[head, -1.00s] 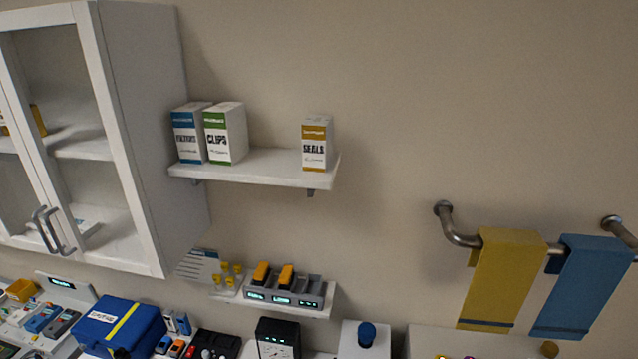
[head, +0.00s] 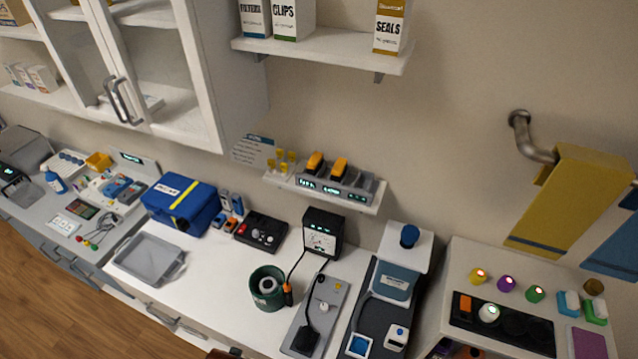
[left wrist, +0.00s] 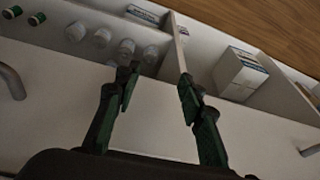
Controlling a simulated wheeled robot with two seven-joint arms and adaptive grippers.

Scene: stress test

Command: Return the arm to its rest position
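My left gripper (left wrist: 156,88) shows in the left wrist view with its two dark green-and-black fingers apart and nothing between them. It points toward a white drawer or compartment unit (left wrist: 60,105). Beyond the fingertips are small clear and green-topped containers (left wrist: 102,38) and a white box (left wrist: 240,72), split by a thin divider. I cannot tell whether the fingers touch anything. Neither arm is in the head view, and my right gripper is not seen in any frame.
The head view shows a white workbench (head: 225,262) with a blue case (head: 180,203), a grey tray (head: 148,258), a green pot (head: 267,287) and a test stand (head: 322,235). A glass-door cabinet (head: 200,75) and shelf (head: 325,47) hang above.

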